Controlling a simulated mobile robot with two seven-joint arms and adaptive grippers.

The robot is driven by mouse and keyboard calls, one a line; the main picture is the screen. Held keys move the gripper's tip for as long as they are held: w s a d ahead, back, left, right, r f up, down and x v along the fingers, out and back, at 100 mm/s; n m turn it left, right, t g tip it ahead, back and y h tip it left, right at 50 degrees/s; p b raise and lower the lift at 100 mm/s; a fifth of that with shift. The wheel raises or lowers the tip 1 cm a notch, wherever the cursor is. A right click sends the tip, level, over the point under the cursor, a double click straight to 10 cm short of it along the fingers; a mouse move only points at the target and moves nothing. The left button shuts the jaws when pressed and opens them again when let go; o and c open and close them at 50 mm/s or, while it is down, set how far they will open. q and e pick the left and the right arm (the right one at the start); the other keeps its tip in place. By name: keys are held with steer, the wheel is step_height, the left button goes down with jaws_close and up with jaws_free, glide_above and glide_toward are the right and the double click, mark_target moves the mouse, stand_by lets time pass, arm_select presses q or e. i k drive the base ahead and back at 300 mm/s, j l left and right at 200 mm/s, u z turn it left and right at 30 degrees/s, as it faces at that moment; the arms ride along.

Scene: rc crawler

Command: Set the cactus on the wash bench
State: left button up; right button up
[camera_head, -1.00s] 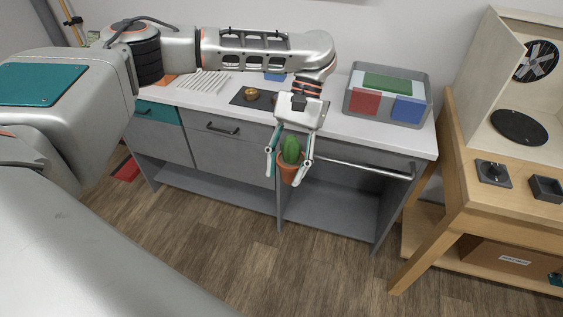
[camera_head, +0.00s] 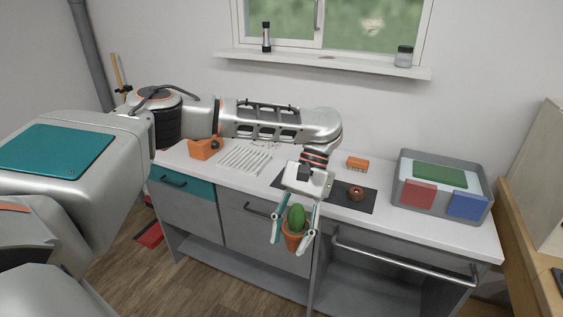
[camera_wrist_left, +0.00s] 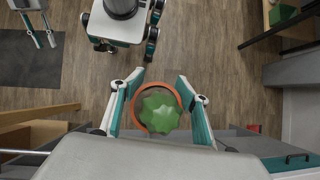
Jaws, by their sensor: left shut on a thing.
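The cactus (camera_head: 297,217) is a green ribbed plant in a terracotta pot (camera_head: 293,240). My left gripper (camera_head: 294,236) is shut on the pot, and the cactus is upright. It hangs in front of the grey bench with a white top (camera_head: 222,178), apart from the worktop. In the left wrist view the cactus (camera_wrist_left: 160,112) shows from above, between the two fingers. My right gripper (camera_wrist_left: 45,44) shows only in the left wrist view, at the top left, empty with its fingers apart.
On the worktop are a white rack (camera_head: 245,159), a dark mat (camera_head: 355,206) with a brown ring-shaped thing (camera_head: 356,193), an orange brush (camera_head: 357,163) and a grey bin (camera_head: 440,204). A metal rail (camera_head: 400,262) runs along the bench front. A window shelf (camera_head: 325,63) is above.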

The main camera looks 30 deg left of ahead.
mark_target(181, 152)
steer(key=i+j+u, duration=0.1)
steer(key=j, duration=0.35)
steer(key=i+j, duration=0.2)
steer(key=j, duration=0.2)
steer(key=i+j+u, duration=0.15)
steer(key=j, duration=0.3)
steer(key=i+j, duration=0.15)
steer(key=j, duration=0.25)
steer(key=i+j+u, duration=0.15)
steer(key=j, duration=0.25)
steer(key=i+j, duration=0.05)
